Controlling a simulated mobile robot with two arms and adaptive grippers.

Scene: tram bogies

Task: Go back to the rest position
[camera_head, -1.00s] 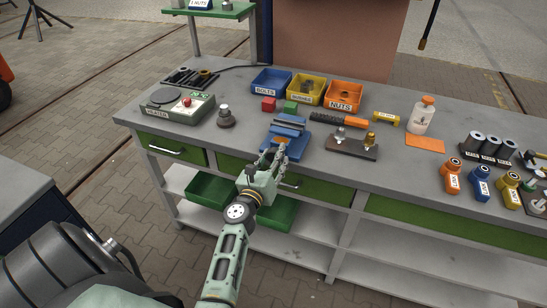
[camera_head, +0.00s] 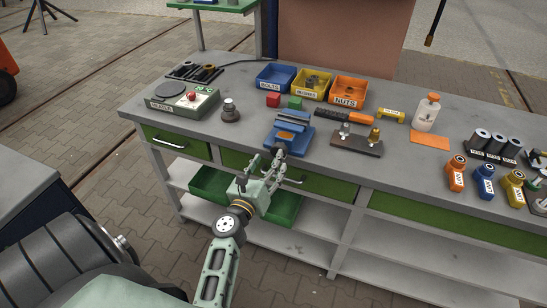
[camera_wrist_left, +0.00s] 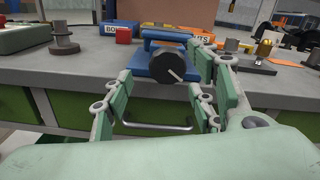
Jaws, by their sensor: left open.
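My left gripper (camera_head: 267,172) is open and empty in the head view, in front of the workbench (camera_head: 225,148) front edge, by the green drawers. A blue vise (camera_head: 290,132) stands on the bench just beyond the fingers. In the left wrist view the open fingers (camera_wrist_left: 163,100) spread to either side, with the blue vise (camera_wrist_left: 160,45) and its dark round knob (camera_wrist_left: 153,68) beyond and between them. A drawer handle (camera_wrist_left: 157,127) shows below the vise. Nothing is held between the fingers. My right gripper is not in either view.
Blue, yellow and orange bins (camera_head: 348,90) stand at the back. A heater (camera_head: 183,101) is at the left. A metal block with fittings (camera_head: 357,140), a bottle (camera_head: 426,112) and several coloured bottles (camera_head: 486,183) are to the right. Green trays (camera_head: 285,208) lie on the shelf below.

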